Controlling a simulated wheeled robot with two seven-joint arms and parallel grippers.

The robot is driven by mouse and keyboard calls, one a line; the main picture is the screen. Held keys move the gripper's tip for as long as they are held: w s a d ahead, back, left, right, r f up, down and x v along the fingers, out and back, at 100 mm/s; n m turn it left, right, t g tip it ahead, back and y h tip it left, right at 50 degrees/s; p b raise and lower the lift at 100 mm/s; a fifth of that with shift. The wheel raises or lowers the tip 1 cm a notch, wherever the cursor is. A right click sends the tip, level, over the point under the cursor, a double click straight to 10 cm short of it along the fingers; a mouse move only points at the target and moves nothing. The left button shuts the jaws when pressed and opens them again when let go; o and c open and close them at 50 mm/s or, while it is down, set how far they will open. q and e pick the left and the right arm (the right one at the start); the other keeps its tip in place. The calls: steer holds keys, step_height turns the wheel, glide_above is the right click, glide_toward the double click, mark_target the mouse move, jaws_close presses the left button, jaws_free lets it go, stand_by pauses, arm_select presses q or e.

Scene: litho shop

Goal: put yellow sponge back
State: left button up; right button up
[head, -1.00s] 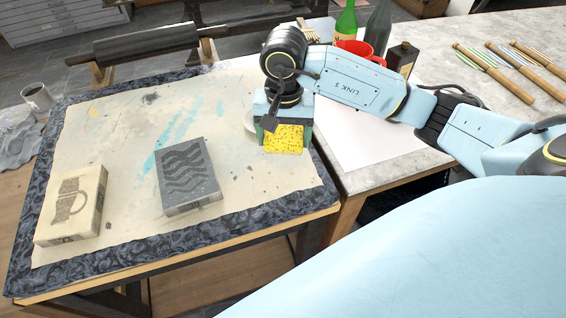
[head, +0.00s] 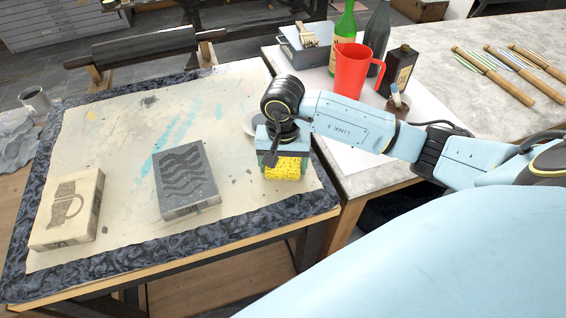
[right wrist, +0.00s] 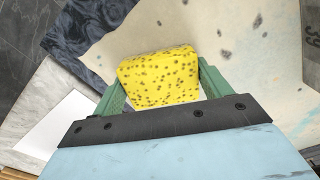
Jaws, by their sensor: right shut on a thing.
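The yellow sponge (head: 284,170) with dark specks is at the right part of the cloth-covered table in the head view. My right gripper (head: 283,160) is over it, pointing down, with its fingers on either side of it. In the right wrist view the sponge (right wrist: 160,78) sits between the two green fingers of the right gripper (right wrist: 163,85), which is shut on it. The sponge is low over the cloth; I cannot tell whether it touches. A pale round dish (head: 250,123) is partly hidden behind the gripper. My left gripper is not in view.
A grey stone block (head: 186,182) and a cream stone block (head: 66,209) lie on the cloth (head: 110,150). A red jug (head: 350,72), green bottle (head: 342,35), dark bottle (head: 398,70) and brush on a grey box (head: 300,50) stand at the back. Wooden-handled tools (head: 495,75) lie on the right counter.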

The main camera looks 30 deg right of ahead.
mark_target(283, 164)
steer(key=o, duration=0.9)
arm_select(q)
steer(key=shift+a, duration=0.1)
arm_select(e)
steer(key=shift+r, duration=0.1)
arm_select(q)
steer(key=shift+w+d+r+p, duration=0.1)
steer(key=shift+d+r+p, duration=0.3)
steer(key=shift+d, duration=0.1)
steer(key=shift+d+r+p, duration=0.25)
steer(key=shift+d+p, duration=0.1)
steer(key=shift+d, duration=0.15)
arm_select(e)
step_height(283, 164, up, 12)
